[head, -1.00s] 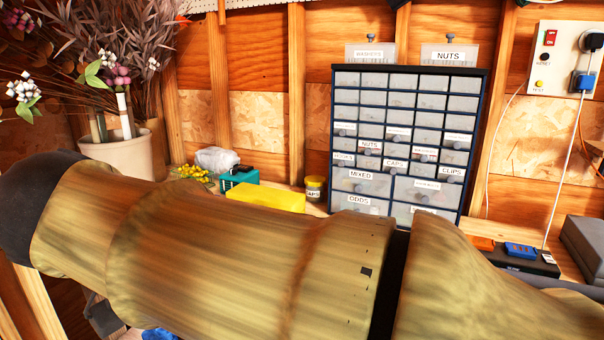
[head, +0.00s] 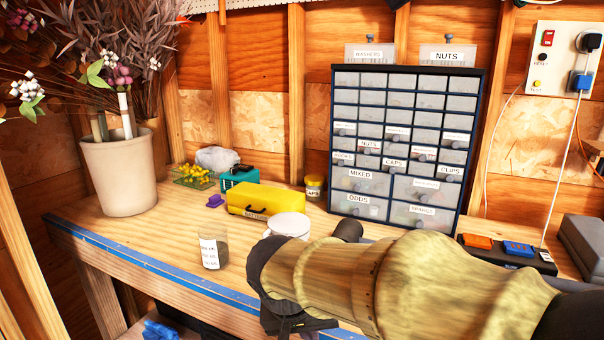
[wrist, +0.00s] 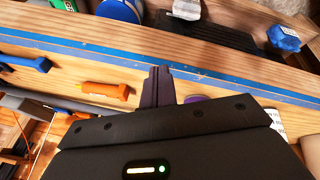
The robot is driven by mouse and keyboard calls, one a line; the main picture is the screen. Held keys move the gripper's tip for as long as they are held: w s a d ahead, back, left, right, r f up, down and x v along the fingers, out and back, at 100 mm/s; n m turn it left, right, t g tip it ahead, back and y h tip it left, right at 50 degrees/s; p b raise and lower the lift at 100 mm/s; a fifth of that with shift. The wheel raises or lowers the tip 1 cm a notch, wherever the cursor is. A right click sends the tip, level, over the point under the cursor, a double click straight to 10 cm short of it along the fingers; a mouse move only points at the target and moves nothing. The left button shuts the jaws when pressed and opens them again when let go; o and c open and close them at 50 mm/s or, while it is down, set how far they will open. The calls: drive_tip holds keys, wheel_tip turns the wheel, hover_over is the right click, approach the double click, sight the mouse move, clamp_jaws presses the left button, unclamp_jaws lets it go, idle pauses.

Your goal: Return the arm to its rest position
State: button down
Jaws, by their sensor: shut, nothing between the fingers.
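My arm (head: 400,285) reaches in from the lower right of the head view, its patterned links in front of the bench. It bends at a dark joint near the bench's front edge. My gripper's fingertips are hidden in the head view. In the wrist view my gripper (wrist: 158,80) shows its dark fingers together, with nothing between them. Behind the fingers is the bench's blue-striped front edge (wrist: 215,75); I cannot tell how far off it is.
On the bench are a labelled jar (head: 213,248), a white round container (head: 289,225), a yellow case (head: 265,202) and a flower pot (head: 118,175). A drawer cabinet (head: 478,105) stands behind. The wrist view shows orange (wrist: 105,89) and blue (wrist: 25,63) handles near the edge.

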drive_tip(key=s+d+f+g+y, duration=0.1)
drive_tip(key=s+d+f, duration=0.2)
drive_tip(key=d+f, duration=0.4)
drive_tip(key=s+d+f+y, duration=0.1)
drive_tip(key=s+d+f, duration=0.1)
drive_tip(key=d+f, duration=0.5)
drive_tip(key=w+p+v, duration=0.3)
drive_tip(key=p+v, duration=1.1)
drive_tip(key=shift+d+r+p, duration=0.25)
drive_tip(key=shift+r+p, duration=0.05)
drive_tip(key=shift+r, duration=0.25)
idle(0.6)
